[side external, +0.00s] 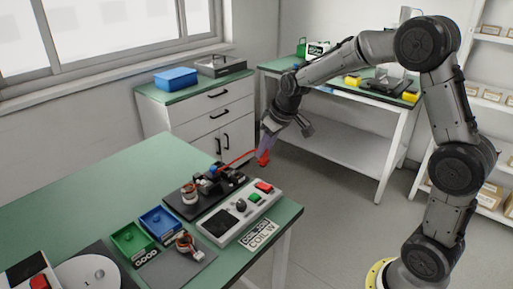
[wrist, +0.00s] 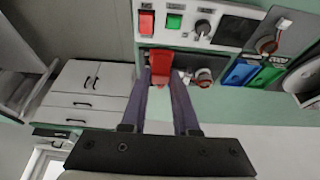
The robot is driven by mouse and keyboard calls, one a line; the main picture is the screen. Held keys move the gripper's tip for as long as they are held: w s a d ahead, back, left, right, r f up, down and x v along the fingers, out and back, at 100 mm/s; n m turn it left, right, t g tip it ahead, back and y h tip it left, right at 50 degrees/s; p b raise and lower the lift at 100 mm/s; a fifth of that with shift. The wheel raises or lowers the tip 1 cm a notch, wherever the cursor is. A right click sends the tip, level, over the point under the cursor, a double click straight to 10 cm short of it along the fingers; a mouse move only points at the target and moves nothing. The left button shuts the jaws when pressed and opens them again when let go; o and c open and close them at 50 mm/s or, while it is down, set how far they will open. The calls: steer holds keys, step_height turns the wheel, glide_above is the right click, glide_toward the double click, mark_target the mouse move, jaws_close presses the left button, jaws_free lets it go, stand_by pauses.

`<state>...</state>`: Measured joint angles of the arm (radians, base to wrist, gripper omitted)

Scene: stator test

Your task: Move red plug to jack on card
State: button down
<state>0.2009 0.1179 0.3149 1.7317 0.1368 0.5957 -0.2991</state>
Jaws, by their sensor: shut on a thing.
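My gripper (side external: 268,143) is shut on the red plug (side external: 263,158), held in the air above and beyond the right edge of the green table. In the wrist view the red plug (wrist: 160,64) sits between the two fingertips of my gripper (wrist: 161,78). A red lead runs left from the plug to the black fixture (side external: 182,207). A white card (side external: 258,234) with "COIL W" printed on it lies near the table's front right edge, apart from the plug. I cannot make out a jack on it.
A grey control box (side external: 224,222) with red and green buttons, a knob and a dark screen stands beside the fixture. Blue (side external: 160,221) and green (side external: 131,238) bins and a wound stator (side external: 186,245) are further left. The table's back left is clear.

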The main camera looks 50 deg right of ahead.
steer(key=shift+s+r, duration=0.1)
steer(key=shift+s, duration=0.35)
steer(key=w+r, duration=0.2)
steer(key=shift+w+d+r, duration=0.1)
steer(key=shift+d+r, duration=0.05)
steer(key=shift+r, duration=0.2)
steer(key=w+d+r, duration=0.1)
steer(key=w+d, duration=0.1)
steer(key=w, duration=1.1)
steer(key=shift+w+r+x, duration=0.15)
steer(key=shift+w+x, duration=0.25)
steer(key=shift+x, duration=2.35)
steer(key=shift+w+r+x, duration=0.2)
steer(key=shift+w+x, duration=0.2)
steer(key=shift+x, duration=2.4)
steer(key=shift+w+r+x, duration=0.15)
steer(key=shift+w+x, duration=0.25)
steer(key=shift+x, duration=2.35)
steer(key=shift+f, duration=1)
